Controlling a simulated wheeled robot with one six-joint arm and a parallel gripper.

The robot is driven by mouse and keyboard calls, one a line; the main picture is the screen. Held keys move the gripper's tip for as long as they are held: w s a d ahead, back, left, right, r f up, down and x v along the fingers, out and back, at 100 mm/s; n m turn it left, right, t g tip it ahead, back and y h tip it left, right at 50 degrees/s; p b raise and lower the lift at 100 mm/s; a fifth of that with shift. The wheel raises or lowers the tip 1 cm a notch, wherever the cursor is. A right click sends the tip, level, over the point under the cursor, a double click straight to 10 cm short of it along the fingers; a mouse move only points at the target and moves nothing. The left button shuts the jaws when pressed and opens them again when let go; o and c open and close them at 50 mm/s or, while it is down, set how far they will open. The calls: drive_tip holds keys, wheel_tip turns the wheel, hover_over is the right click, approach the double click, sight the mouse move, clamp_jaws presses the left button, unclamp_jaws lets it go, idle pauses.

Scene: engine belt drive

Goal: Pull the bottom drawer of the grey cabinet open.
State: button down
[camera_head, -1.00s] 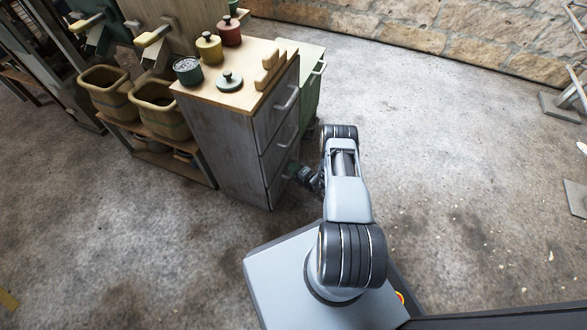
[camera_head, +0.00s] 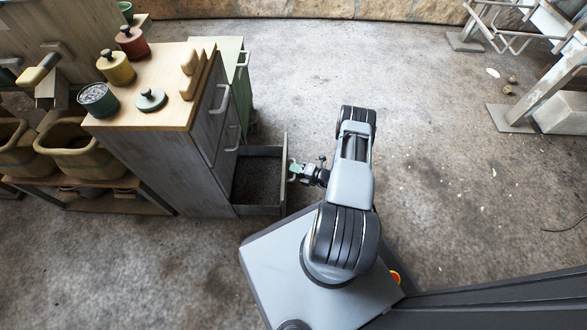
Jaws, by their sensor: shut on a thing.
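The grey cabinet (camera_head: 165,165) stands left of centre with a light wooden top. Its bottom drawer (camera_head: 262,211) is pulled out to the right, and its dark inside looks empty. The two upper drawers are closed, each with a light handle. My gripper (camera_head: 296,170) is at the front of the bottom drawer, shut on its handle. The handle itself is mostly hidden by the gripper.
Pots and lids stand on the cabinet top, including a yellow pot (camera_head: 116,67) and a red pot (camera_head: 132,42). A pale green cabinet (camera_head: 237,75) stands behind. Baskets (camera_head: 80,146) sit on a low shelf at left.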

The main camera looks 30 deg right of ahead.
drive_tip(key=shift+d, duration=0.1)
drive_tip(key=c, duration=1.1)
unclamp_jaws()
drive_tip(key=shift+c, duration=0.2)
